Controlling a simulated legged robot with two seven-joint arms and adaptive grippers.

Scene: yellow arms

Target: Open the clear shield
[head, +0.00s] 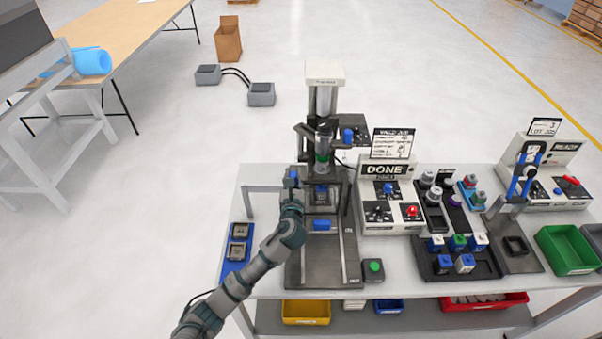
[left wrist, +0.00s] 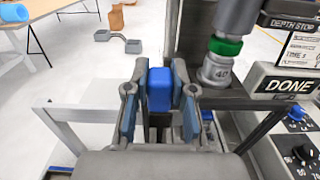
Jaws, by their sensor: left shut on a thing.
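The press (head: 323,90) stands on the bench with a dark guard frame (head: 342,190) around its lower part. The clear pane of the shield is too faint for me to make out. My left gripper (head: 291,181) is at the left side of this frame, beside the press. In the left wrist view my left gripper (left wrist: 160,105) is shut on a blue handle (left wrist: 160,88), with one finger on each side. I cannot tell how far the shield is open. My right gripper is not in view.
The press head with a green ring (left wrist: 224,46) hangs close to the right of my fingers. A control box reading DONE (head: 385,192) stands right of the press. A blue tray (head: 238,246) lies left of my arm. A green button (head: 374,267) is at the front.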

